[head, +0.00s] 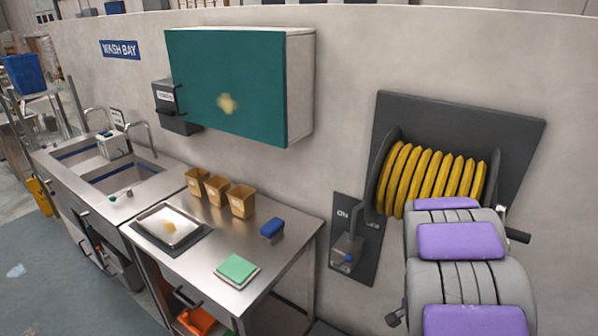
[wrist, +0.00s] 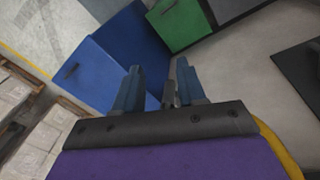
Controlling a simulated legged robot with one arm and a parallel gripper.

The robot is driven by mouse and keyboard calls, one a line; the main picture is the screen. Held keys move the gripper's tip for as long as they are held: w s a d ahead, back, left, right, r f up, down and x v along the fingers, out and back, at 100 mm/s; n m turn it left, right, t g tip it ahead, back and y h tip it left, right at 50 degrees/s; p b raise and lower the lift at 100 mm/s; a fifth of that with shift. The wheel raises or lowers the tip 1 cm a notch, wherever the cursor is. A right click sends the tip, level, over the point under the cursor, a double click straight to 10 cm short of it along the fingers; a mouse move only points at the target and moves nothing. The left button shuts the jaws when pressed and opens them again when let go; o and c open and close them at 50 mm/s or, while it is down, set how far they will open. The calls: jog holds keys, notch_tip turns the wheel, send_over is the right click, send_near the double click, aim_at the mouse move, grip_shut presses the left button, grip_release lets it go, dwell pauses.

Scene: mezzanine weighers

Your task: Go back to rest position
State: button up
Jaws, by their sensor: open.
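My gripper (wrist: 160,88) shows in the wrist view with its two blue-grey fingers apart and nothing between them. It points toward blue and green cabinet-like boxes and the floor, and touches nothing that I can see. In the head view my grey and purple arm rises at the lower right, in front of the wall and beside the yellow hose reel (head: 432,175). The gripper itself does not show in the head view.
A steel table (head: 200,262) bears a tray (head: 170,226), several tan bins (head: 217,189), a blue block (head: 272,227) and a green sponge-like pad (head: 237,268). A teal wall cabinet (head: 225,85) hangs above. Blue boxes (wrist: 100,62) and pale cartons (wrist: 45,140) show in the wrist view.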

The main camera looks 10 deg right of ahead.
jog(key=s+a+r+n+y+b, duration=0.1)
jog(key=s+a+r+n, duration=0.2)
jog(key=s+a+r, duration=0.3)
jog(key=s+a+r+n+b, duration=0.1)
jog(key=s+a+r+n, duration=0.25)
jog(key=a, duration=0.45)
jog(key=s+a+r+n, duration=0.3)
jog(key=s+a+n, duration=0.3)
jog(key=s, duration=0.6)
jog(key=shift+s+a+r+n+g+y+b, duration=0.2)
jog(key=shift+a+r+n+g+y+b, duration=0.15)
jog(key=shift+a, duration=0.25)
